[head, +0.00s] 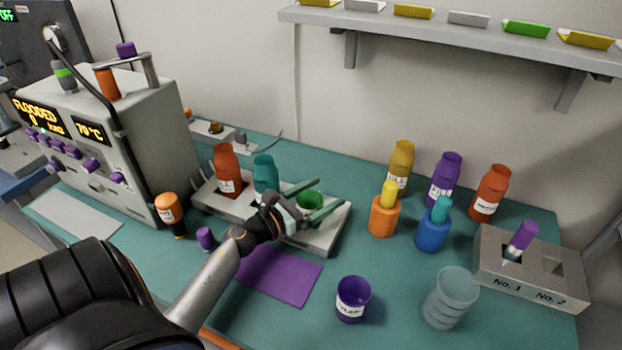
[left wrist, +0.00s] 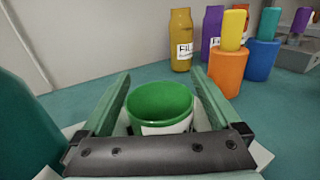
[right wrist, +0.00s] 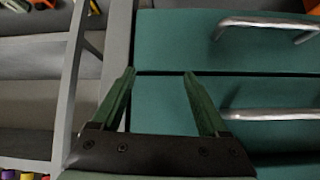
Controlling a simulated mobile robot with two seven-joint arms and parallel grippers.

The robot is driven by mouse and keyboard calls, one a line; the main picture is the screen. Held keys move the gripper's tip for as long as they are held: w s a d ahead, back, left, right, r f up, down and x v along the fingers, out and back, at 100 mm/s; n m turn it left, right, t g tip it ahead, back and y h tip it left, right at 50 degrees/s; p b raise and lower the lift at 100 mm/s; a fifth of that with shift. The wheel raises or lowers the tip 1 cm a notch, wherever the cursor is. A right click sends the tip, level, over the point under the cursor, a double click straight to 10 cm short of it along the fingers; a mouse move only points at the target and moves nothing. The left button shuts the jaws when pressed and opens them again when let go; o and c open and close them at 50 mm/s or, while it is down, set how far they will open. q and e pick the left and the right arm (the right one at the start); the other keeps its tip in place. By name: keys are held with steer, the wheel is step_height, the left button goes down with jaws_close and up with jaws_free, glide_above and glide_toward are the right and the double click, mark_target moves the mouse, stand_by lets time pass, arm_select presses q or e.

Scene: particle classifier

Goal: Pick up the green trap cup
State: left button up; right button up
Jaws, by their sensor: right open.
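The green trap cup (head: 309,200) stands on the pale tray at the middle of the bench, with a white label on its side. My left gripper (head: 328,194) is at the cup, one finger on each side. In the left wrist view, the cup (left wrist: 161,102) sits between the open fingers, with a small gap showing on each side. The cup's lower part is hidden by the gripper. My right gripper (right wrist: 158,75) is open and empty, in front of green drawers, away from the cup.
On the same tray (head: 331,232) stand a red bottle (head: 226,172) and a teal bottle (head: 265,175), left of the cup. A purple cup (head: 352,299) and a clear beaker (head: 450,298) stand in front. Drawer handles (right wrist: 268,115) are near my right gripper.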

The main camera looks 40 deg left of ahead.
arm_select(q)
steer(key=c, duration=1.2)
arm_select(e)
steer(key=shift+w+a+r, duration=0.2)
steer(key=shift+a+r, duration=0.05)
arm_select(q)
steer(key=shift+r, duration=0.1)
